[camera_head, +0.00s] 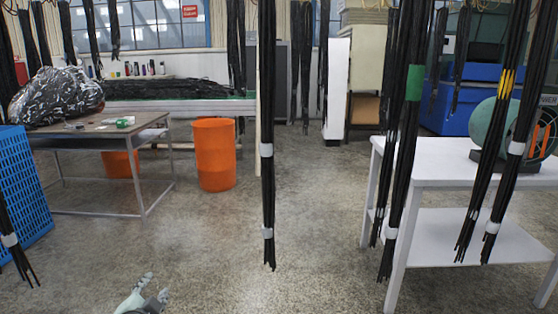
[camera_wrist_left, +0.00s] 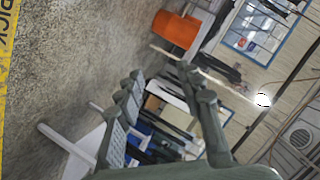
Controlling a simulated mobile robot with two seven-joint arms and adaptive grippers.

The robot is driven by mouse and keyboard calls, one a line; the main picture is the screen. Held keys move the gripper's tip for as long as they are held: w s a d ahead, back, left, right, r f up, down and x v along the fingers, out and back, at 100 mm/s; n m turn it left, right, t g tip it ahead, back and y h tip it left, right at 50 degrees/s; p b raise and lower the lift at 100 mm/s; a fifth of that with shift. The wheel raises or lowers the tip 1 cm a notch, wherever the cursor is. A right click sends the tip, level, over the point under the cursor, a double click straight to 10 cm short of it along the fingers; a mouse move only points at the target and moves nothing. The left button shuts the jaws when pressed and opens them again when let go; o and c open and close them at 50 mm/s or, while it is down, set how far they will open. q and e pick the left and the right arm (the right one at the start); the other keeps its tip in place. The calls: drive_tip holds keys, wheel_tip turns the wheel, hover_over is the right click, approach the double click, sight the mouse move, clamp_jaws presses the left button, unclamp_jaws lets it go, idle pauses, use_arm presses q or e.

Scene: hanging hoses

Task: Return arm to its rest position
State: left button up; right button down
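My left gripper (camera_head: 155,286) is low at the bottom edge of the head view, left of centre, with only its fingertips and part of a finger showing. In the left wrist view its two fingers (camera_wrist_left: 160,72) stand apart with nothing between them, so it is open and empty. A black hose bundle (camera_head: 267,180) with white bands hangs in the middle of the head view, right of the gripper and apart from it. More bundles hang at the right, one with a green band (camera_head: 413,85) and one with a yellow band (camera_head: 506,82). My right gripper is not in view.
A white two-level table (camera_head: 440,160) stands at the right, a grey table (camera_head: 100,135) with a wrapped bundle at the left. A blue crate (camera_head: 22,190) is at the left edge. An orange bin (camera_head: 214,155) stands behind. The middle floor is clear.

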use_arm(q)
drive_tip(key=s+d+f+n+g+h, duration=0.1)
drive_tip(key=s+f+n+g, duration=0.2)
drive_tip(key=s+f, duration=1)
drive_tip(key=s+d+f+n+g, duration=0.2)
drive_tip(key=s+f+g, duration=0.5)
drive_tip(key=s+f, duration=0.6)
drive_tip(key=s+n, duration=0.1)
drive_tip(key=s, duration=0.4)
drive_tip(key=shift+n+g+h, duration=0.4)
